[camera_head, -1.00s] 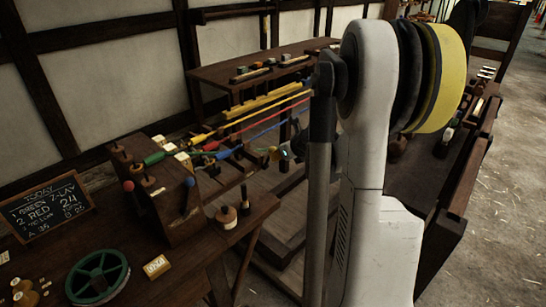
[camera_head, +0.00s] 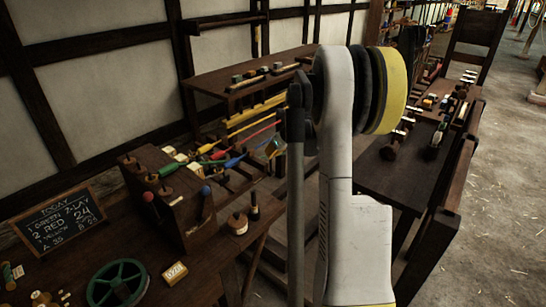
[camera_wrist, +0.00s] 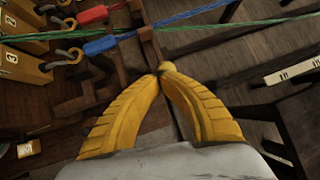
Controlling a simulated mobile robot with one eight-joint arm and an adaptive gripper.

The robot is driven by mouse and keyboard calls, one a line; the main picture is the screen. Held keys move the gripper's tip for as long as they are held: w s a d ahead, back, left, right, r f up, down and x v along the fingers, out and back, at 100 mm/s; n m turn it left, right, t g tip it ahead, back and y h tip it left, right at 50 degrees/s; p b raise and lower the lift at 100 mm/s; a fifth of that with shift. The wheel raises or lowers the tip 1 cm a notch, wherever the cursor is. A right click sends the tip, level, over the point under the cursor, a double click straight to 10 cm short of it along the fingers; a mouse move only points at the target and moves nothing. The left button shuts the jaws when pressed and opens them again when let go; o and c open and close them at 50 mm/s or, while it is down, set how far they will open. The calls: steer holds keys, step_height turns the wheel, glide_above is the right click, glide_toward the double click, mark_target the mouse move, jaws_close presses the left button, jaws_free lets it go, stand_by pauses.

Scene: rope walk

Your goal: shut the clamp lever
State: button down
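My gripper (camera_wrist: 163,76) shows in the wrist view with its two yellow fingers converging and their tips together. A small rounded yellow bit sits at the tips; I cannot tell whether it is a knob or part of the fingers. On the wooden block at left, one lever has a red knob (camera_head: 148,197) and another a blue knob (camera_head: 206,190). I cannot tell for certain which lever is the clamp's. My gripper is apart from both knobs, to their right.
A green strand (camera_wrist: 215,25) and a blue sleeve (camera_wrist: 100,46) with its strand cross close beyond the fingers, beside a red sleeve (camera_wrist: 93,14) and metal hooks. A wooden shelf (camera_head: 215,82) stands behind. A chalkboard (camera_head: 55,222) and green wheel (camera_head: 118,285) are at left.

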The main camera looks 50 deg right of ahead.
steer(key=shift+w, duration=1.6)
steer(key=shift+r, duration=0.1)
steer(key=shift+s+r+p, duration=0.15)
steer(key=shift+s+p, duration=0.15)
steer(key=shift+p, duration=0.05)
steer(key=s+a+r+p, duration=0.2)
steer(key=s+r+p, duration=0.2)
steer(key=r, duration=0.7)
steer(key=shift+s+r, duration=0.15)
steer(key=shift+r, duration=0.1)
steer(key=shift+a, duration=0.1)
